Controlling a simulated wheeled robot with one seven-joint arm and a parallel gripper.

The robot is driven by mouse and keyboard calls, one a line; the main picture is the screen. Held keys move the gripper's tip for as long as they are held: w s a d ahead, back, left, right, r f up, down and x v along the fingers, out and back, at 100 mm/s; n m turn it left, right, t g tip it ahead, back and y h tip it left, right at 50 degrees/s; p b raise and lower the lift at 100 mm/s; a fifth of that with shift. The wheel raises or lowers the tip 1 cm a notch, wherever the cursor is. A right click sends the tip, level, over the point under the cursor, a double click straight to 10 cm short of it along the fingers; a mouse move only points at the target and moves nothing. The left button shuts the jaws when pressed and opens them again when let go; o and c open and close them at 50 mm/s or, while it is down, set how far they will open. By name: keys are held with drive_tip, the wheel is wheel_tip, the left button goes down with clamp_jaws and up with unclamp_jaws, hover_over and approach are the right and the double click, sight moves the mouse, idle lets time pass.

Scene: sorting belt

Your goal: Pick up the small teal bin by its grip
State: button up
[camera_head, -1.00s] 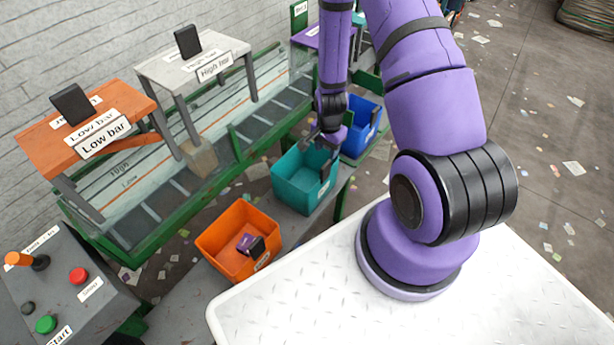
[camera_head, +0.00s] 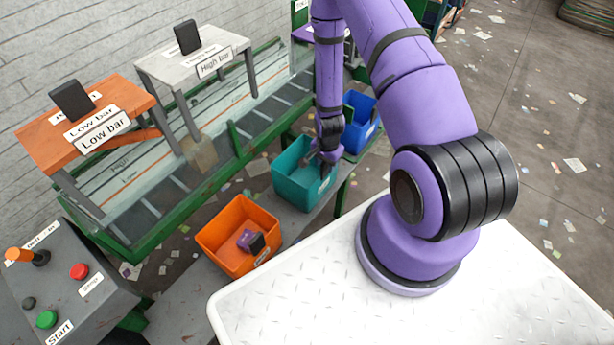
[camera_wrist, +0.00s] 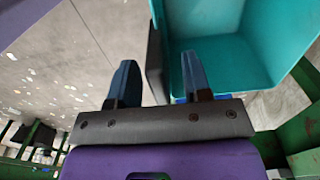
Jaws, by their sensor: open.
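The small teal bin (camera_head: 296,181) stands on a grey bench beside the belt, between the orange and blue bins. It looks empty in the wrist view (camera_wrist: 238,60). Its dark grip (camera_wrist: 156,62) is a black plate on the bin's side wall. My gripper (camera_head: 326,166) is at the bin's right side with its fingers pointing down. In the wrist view my gripper (camera_wrist: 158,80) is open, one finger outside the bin and one at the inner side of the wall. The grip shows between the fingers, nearer the right one. I cannot tell whether they touch.
An orange bin (camera_head: 215,236) with a small purple and black item stands nearer. A blue bin (camera_head: 363,137) stands just behind my gripper. The green-framed belt (camera_head: 150,240) with the Low bar and High bar stands runs along the left. A control panel (camera_head: 62,290) is at lower left.

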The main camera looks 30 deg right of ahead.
drive_tip(key=shift+f, duration=0.9)
clamp_jaws()
drive_tip(key=shift+r, duration=0.1)
